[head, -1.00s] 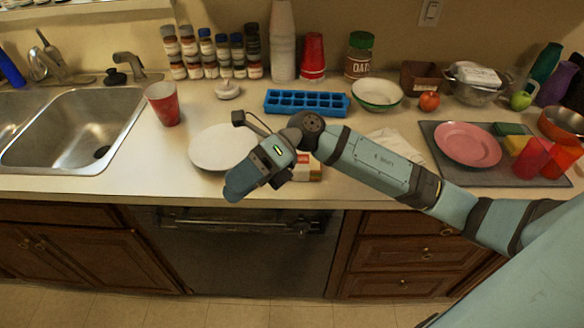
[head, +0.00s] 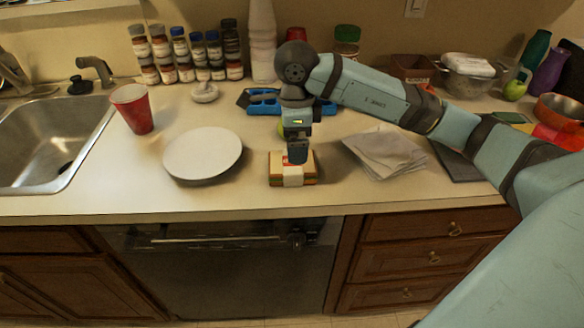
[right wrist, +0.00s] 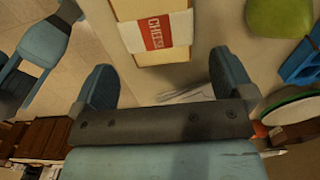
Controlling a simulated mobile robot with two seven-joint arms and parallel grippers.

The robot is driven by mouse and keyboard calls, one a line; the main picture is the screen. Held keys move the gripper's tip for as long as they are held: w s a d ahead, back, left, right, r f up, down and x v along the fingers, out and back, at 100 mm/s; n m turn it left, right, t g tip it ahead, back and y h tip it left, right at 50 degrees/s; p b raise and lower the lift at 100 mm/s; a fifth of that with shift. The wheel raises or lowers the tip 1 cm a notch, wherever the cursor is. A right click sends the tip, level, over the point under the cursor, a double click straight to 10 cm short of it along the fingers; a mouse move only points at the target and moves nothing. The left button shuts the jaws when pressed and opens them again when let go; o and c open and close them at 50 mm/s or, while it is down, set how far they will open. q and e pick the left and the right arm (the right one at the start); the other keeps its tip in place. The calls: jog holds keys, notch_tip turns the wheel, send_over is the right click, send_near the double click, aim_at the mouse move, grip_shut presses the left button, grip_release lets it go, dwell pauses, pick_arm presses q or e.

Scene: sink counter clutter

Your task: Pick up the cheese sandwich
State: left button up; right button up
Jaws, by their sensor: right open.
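The cheese sandwich (head: 292,180) lies on the counter near its front edge, right of a white plate. It has a light wrapper band with a red "CHEESE" label, which shows at the top of the right wrist view (right wrist: 157,32). My right gripper (head: 297,156) points down above the sandwich and hides part of it in the head view. In the right wrist view its two fingers (right wrist: 165,75) are wide apart with nothing between them, and the sandwich lies beyond the tips. I cannot tell the exact gap. My left gripper is not in view.
The white plate (head: 203,155) is left of the sandwich, and folded napkins (head: 385,152) are to its right. A blue ice tray (head: 263,107) and a green object (right wrist: 282,18) lie behind. A red cup (head: 132,108) stands near the sink (head: 40,145).

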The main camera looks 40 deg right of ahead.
aim_at(292, 168)
jog(key=f, duration=0.6)
jog(key=shift+w+a+f, duration=0.1)
jog(key=shift+a+f, duration=0.2)
jog(key=shift+a, duration=0.05)
jog(key=c, duration=0.7)
